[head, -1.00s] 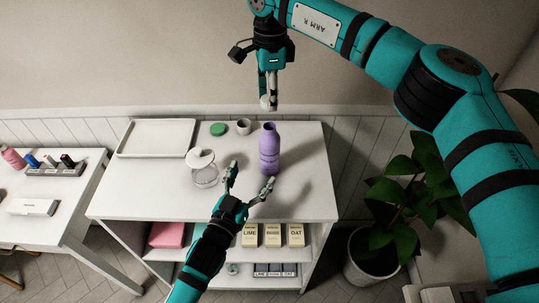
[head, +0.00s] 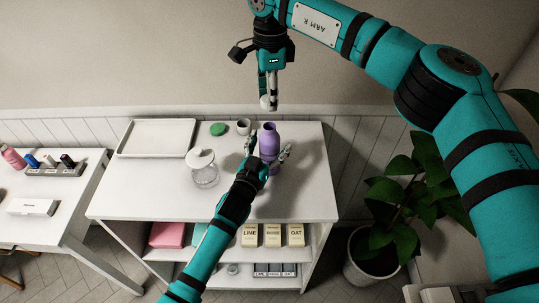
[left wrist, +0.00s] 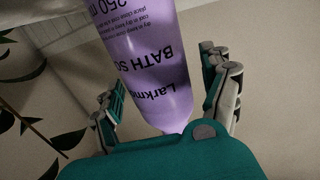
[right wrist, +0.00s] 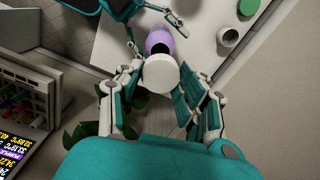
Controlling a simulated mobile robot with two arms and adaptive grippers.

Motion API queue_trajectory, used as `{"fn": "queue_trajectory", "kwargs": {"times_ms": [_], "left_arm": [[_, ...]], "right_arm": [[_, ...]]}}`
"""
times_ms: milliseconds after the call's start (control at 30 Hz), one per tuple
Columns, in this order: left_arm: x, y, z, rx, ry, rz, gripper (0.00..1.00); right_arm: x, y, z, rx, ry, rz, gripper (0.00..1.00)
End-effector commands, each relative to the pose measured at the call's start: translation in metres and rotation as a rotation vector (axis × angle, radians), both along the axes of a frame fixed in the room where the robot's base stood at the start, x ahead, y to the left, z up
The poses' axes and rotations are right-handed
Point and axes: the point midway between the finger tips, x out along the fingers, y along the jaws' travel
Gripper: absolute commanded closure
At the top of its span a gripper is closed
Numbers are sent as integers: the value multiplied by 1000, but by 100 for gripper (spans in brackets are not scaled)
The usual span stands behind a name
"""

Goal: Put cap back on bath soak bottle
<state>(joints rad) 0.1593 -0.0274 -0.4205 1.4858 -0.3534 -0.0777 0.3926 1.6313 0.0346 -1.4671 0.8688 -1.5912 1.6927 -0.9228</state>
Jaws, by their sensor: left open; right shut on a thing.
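The purple bath soak bottle (head: 269,142) stands upright on the white cart top, its mouth open and dark in the right wrist view (right wrist: 160,44). My left gripper (head: 268,150) is open, with its fingers on either side of the bottle. In the left wrist view the labelled bottle (left wrist: 155,60) lies between the spread fingers; whether they touch it I cannot tell. My right gripper (head: 268,103) is shut on the white cap (right wrist: 160,72) and holds it above and behind the bottle in the head view.
On the cart (head: 130,190) are a white tray (head: 156,137), a green lid (head: 218,129), a small grey cup (head: 243,127) and a clear jar with a white lid (head: 203,170). A plant (head: 405,190) stands at the right. A side table (head: 40,228) is at the left.

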Motion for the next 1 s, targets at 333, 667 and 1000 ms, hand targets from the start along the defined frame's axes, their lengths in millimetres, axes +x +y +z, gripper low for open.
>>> {"fn": "queue_trajectory", "kwargs": {"times_ms": [333, 667, 1000], "left_arm": [[0, 0, 0, 0, 0, 0, 34], [0, 0, 0, 0, 0, 0, 77], [0, 0, 0, 0, 0, 0, 100]], "right_arm": [[0, 0, 0, 0, 0, 0, 72], [0, 0, 0, 0, 0, 0, 72], [0, 0, -3, 0, 1, 0, 72]]}}
